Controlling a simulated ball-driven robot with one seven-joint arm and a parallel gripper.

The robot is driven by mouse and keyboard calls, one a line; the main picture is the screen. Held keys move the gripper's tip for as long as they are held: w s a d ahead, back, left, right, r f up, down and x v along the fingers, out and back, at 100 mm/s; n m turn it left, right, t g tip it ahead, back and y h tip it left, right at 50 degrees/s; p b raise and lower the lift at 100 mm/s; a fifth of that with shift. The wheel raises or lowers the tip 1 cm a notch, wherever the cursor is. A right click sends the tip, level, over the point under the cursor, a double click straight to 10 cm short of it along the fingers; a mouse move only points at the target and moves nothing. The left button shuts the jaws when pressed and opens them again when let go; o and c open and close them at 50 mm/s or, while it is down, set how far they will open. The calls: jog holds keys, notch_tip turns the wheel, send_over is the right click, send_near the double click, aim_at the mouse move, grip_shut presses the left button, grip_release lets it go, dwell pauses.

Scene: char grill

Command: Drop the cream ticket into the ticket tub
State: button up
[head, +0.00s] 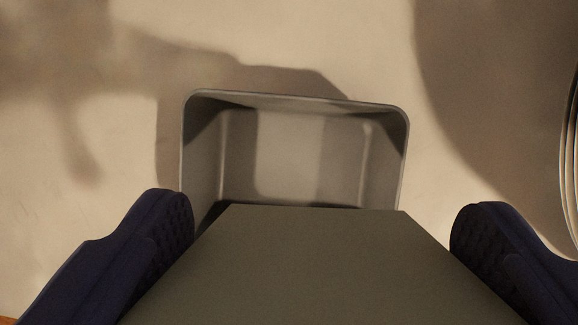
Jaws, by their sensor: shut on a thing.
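The ticket tub (393,190) is an open grey rectangular container with rounded corners, in the upper middle of the head view. The part of its floor that shows is empty. My gripper (322,218) has dark blue fingers, one on each side of a wide flat piece. I take this piece to be the cream ticket (320,265), though it looks dull olive-grey in the shade. The ticket is held between the fingers and its far edge overlaps the tub's near side, hiding the near rim. I cannot tell the height between ticket and tub.
The tub stands on a pale beige surface (80,230) with broad shadows across it. Curved stacked rims, perhaps plates (569,170), show at the right edge. The surface left of the tub is clear. A small orange-brown patch shows at the bottom left corner.

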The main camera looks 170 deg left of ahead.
aim_at(317, 232)
notch_tip(317, 232, down, 5)
jog(key=b, duration=0.3)
jog(key=shift+f+b, duration=0.1)
jog(key=shift+b, duration=0.25)
jog(key=o, duration=0.7)
jog(key=shift+c, duration=0.2)
jog(key=p+v, duration=0.2)
jog(key=v, duration=0.6)
jog(key=shift+p, duration=0.4)
